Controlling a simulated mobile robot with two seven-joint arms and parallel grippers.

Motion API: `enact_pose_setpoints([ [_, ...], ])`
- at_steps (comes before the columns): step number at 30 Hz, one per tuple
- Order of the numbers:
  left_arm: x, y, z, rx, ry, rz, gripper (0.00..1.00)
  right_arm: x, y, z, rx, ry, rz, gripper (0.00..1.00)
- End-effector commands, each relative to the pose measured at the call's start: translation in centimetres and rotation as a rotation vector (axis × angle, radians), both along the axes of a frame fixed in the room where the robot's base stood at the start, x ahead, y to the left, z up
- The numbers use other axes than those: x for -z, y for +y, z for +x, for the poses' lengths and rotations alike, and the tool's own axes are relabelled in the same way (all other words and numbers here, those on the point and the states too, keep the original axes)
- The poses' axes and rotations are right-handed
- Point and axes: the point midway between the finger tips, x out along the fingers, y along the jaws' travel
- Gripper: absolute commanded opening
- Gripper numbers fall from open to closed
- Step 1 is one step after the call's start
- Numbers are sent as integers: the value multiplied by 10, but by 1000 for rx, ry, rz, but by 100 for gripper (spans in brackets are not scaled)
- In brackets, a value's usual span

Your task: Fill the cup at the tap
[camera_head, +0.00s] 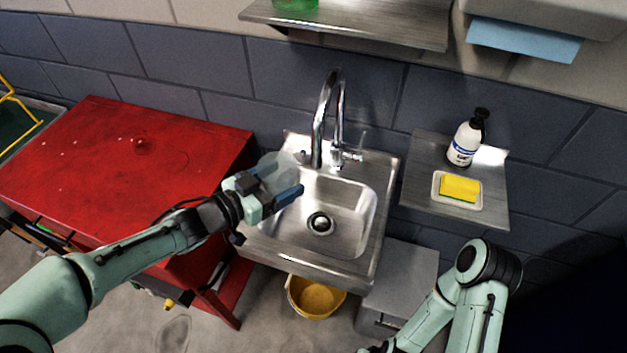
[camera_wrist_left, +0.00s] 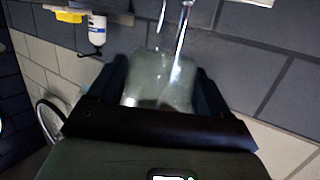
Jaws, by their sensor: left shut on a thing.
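A clear, translucent cup (camera_head: 279,170) is held between the fingers of my left gripper (camera_head: 272,195), over the left part of the steel sink (camera_head: 345,205). It also shows in the left wrist view (camera_wrist_left: 160,82), between the two dark fingers. The chrome tap (camera_head: 326,115) stands at the back of the sink, with its lever on the right. The cup is to the left of the tap; whether it is under the outlet I cannot tell. I cannot make out water in the cup. My right arm shows at the lower right, but its gripper is not visible.
A red cabinet (camera_head: 110,160) stands left of the sink. A steel side shelf (camera_head: 425,190) on the right holds a white bottle (camera_head: 464,142) and a yellow sponge (camera_head: 460,188) on a dish. A yellow bucket (camera_head: 315,299) is below the sink. A wall shelf (camera_head: 400,22) hangs above.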

Motion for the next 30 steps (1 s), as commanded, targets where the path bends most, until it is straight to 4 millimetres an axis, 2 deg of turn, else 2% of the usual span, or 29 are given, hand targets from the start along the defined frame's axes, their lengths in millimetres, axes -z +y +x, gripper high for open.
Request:
enact_pose_setpoints([
  [3, -9, -10, -14, 65, -3, 2, 45, 4, 0, -2, 0, 2, 0, 43],
  [6, -8, -13, -20, 90, 2, -1, 45, 4, 0, -2, 0, 2, 0, 43],
  [18, 40, -13, -21, 94, 6, -4, 45, 4, 0, -2, 0, 2, 0, 43],
  [23, 48, -13, -21, 93, 2, -2, 45, 4, 0, -2, 0, 2, 0, 43],
  [30, 48, -13, -21, 93, 2, -2, 45, 4, 0, -2, 0, 2, 0, 43],
])
